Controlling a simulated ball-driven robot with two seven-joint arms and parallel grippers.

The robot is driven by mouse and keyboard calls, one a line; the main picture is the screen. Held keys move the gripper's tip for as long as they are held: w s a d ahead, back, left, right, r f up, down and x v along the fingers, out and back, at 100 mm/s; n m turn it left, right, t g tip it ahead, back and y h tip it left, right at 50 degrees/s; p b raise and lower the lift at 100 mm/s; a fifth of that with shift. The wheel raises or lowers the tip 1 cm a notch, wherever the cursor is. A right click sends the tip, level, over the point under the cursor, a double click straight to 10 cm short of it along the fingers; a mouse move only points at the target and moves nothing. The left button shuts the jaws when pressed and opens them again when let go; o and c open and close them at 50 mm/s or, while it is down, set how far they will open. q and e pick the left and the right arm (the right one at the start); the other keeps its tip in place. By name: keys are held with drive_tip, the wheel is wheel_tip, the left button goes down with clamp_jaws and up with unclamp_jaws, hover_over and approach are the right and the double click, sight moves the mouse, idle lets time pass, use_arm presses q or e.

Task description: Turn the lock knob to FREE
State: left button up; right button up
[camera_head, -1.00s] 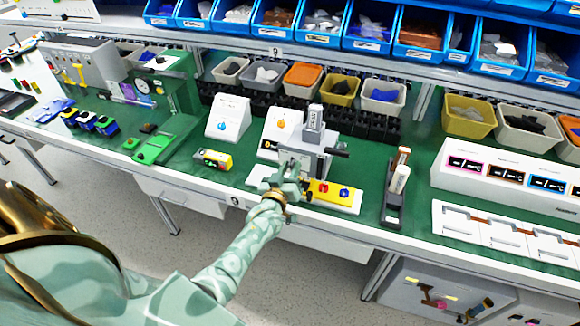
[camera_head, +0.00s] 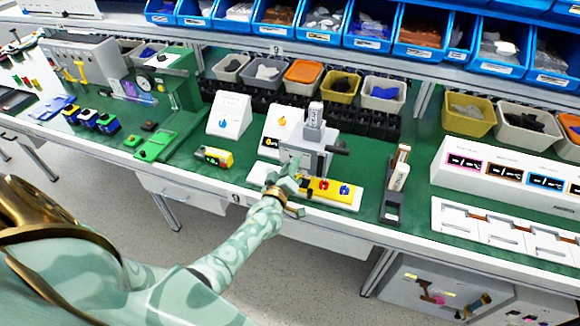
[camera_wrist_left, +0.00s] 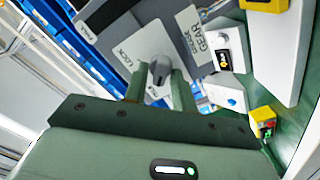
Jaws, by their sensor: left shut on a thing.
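The grey lock knob (camera_wrist_left: 158,72) shows in the left wrist view between the two green fingers of my left gripper (camera_wrist_left: 157,84), which is shut on it. A white plate (camera_wrist_left: 150,48) behind the knob carries the word LOCK to its left. Other lettering near the knob is partly hidden by the fingers. In the head view my left gripper (camera_head: 284,184) is at the front of the grey machine (camera_head: 308,155) on the bench, and it hides the knob there. My right gripper is not in view.
A yellow device (camera_head: 214,157) lies to the left. A dark stand (camera_head: 393,200) and white trays (camera_head: 500,232) are to the right.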

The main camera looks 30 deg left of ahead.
use_arm(q)
drive_tip(key=shift+f, duration=0.1)
drive_tip(key=o, duration=0.7)
drive_tip(key=p+v, duration=0.2)
drive_tip(key=v, duration=1.4)
drive_tip(key=shift+s+d, duration=0.15)
drive_tip(key=shift+d, duration=0.05)
